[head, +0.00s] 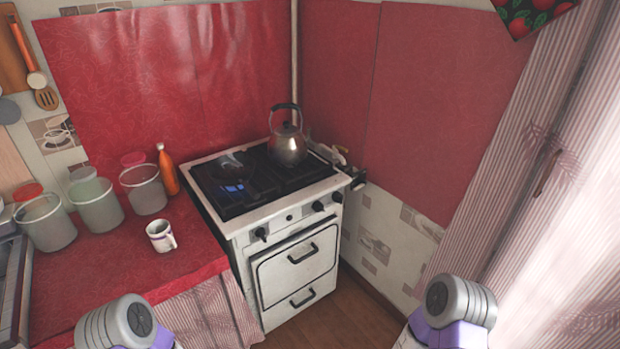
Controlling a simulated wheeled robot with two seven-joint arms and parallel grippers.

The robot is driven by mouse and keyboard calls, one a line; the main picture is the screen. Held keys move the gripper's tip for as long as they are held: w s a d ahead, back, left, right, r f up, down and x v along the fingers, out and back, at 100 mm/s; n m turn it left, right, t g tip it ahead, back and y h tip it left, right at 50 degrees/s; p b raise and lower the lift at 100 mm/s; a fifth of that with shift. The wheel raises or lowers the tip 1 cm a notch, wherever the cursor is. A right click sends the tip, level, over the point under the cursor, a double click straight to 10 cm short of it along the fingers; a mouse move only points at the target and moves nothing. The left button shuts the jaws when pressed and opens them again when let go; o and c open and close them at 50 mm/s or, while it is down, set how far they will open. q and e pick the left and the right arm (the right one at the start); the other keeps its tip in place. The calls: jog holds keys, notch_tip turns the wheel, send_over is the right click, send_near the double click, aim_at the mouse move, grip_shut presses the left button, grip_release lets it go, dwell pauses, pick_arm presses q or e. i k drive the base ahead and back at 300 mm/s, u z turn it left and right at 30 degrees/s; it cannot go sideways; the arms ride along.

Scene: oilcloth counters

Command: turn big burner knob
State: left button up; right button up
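The white stove (288,230) stands in the corner, with a black hob (232,202) on top. Its front panel carries a black knob at the left (262,234), a small dark control in the middle (290,217), and two black knobs at the right, the inner one (318,206) and the outer one (337,197). The frame does not show which knob belongs to the big burner. Grey and purple links of both my arms show at the bottom edge, well apart from the stove. Neither gripper is in view.
A metal kettle (288,147) sits on the hob's back right. The red counter (120,262) at left holds a white mug (161,236), several jars and an orange bottle (168,170). Oven handles (303,254) project in front. Wooden floor (350,318) is clear; a curtain hangs at right.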

aim_at(318, 207)
jog(key=z, duration=0.7)
jog(key=i, duration=0.7)
jog(key=u, duration=1.6)
